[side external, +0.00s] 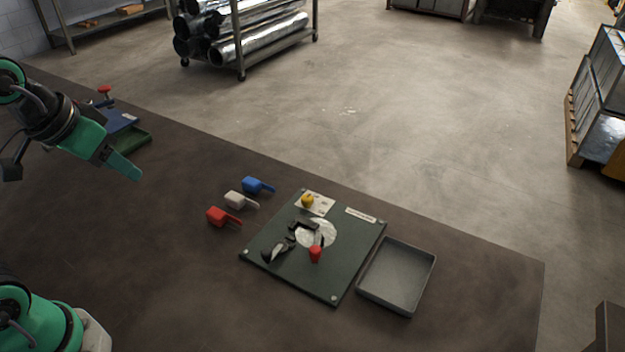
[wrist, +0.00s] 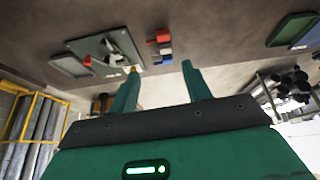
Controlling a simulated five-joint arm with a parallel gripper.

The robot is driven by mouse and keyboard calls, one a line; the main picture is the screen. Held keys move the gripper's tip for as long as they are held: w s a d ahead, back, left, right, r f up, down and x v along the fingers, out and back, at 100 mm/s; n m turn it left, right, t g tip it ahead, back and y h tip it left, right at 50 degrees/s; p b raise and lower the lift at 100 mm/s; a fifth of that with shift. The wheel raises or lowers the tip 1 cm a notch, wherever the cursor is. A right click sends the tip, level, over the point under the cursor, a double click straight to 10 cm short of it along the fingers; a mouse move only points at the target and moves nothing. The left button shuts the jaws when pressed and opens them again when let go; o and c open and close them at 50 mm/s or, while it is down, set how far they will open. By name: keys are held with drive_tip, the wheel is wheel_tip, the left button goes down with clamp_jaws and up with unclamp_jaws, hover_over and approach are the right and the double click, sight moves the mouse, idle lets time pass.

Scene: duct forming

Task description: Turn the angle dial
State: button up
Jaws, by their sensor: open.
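A dark green board (side external: 330,267) lies on the table in the side view. It carries a round silver dial plate (side external: 318,233), with a red knob (side external: 315,254) at its front edge and black clamp-like parts beside it. A yellow knob (side external: 307,200) sits on a pale plate at the board's back corner. The board (wrist: 88,46) also shows upside down at the upper left of the wrist view. My gripper (side external: 132,174) is in the air at the left, well away from the board. In the wrist view its two fingers (wrist: 160,78) are apart with nothing between them.
Blue (side external: 254,186), white (side external: 237,199) and red (side external: 219,216) scoop-like cups lie left of the board. A grey tray (side external: 397,276) sits at its right. A green tray (side external: 133,146) and a blue item stand behind my gripper. The table's front is clear.

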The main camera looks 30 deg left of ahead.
drive_tip(key=w+d+r+n+g, duration=0.1)
drive_tip(key=w+d+r+n, duration=0.15)
drive_tip(key=w, duration=0.65)
drive_tip(key=n+g, duration=0.4)
drive_tip(key=n, duration=0.2)
hover_over(307, 197)
wheel_tip(307, 197, down, 17)
drive_tip(key=shift+s+a+f, duration=0.1)
drive_tip(key=shift+a+f, duration=0.05)
drive_tip(key=shift+f, duration=0.35)
drive_tip(key=shift+f, duration=0.15)
drive_tip(key=shift+f, duration=3.75)
